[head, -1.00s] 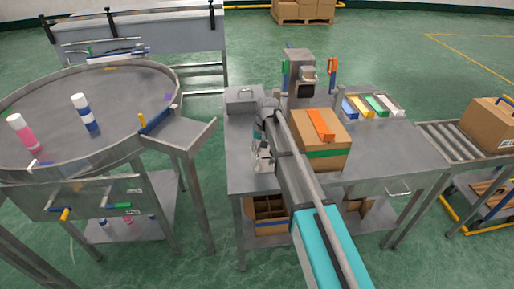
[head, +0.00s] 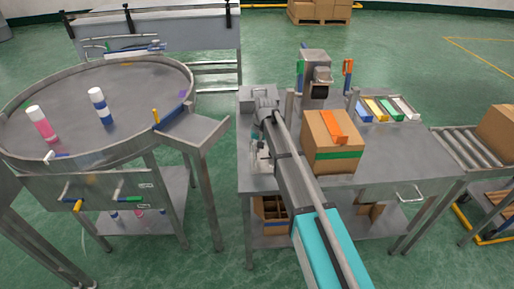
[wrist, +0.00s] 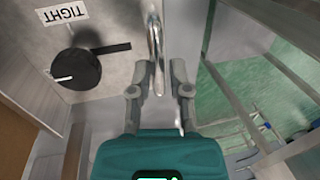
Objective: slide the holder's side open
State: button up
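I cannot tell for certain which part is the holder's sliding side. In the head view my gripper (head: 258,150) is over the left end of the workbench (head: 388,150), small and partly hidden by my arm.
A cardboard box (head: 325,158) with orange and green marks stands on the bench right of my arm. Small coloured bins (head: 378,109) are behind it. A round table (head: 135,85) with a pink bottle (head: 42,125) and a blue-white bottle (head: 101,108) stands left, across a gap.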

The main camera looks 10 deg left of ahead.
jog(key=o, duration=0.3)
jog(key=shift+s+a, duration=0.1)
jog(key=shift+a, duration=0.15)
jog(key=shift+d, duration=0.1)
jog(key=shift+d, duration=0.1)
jog(key=shift+w+d, duration=0.25)
jog(key=shift+d, duration=0.45)
jog(key=d, duration=0.2)
jog(key=w+d, duration=0.1)
jog(key=d, duration=0.1)
jog(key=shift+w+d+r+p, duration=0.1)
jog(key=shift+r+p, duration=0.45)
notch_tip(320, 180, up, 13)
jog(key=d+p, duration=0.3)
jog(key=p, duration=1)
jog(key=s+d+f+b, duration=0.2)
jog(key=s+d, duration=0.3)
jog(key=d, duration=0.1)
jog(key=s+d+f+m+h+b, duration=0.1)
jog(key=s+d+f, duration=0.1)
jog(key=s+d, duration=0.3)
jog(key=s+d+f+m+b, duration=0.1)
jog(key=s+d+b, duration=0.1)
jog(key=s+d, duration=0.3)
jog(key=shift+s+d+f+t+b, duration=0.1)
jog(key=shift+d+f+t+b, duration=0.1)
jog(key=shift+d, duration=0.3)
jog(key=shift+s+d+f+t+b, duration=0.1)
jog(key=shift+d+f, duration=0.1)
jog(key=shift+d, duration=0.3)
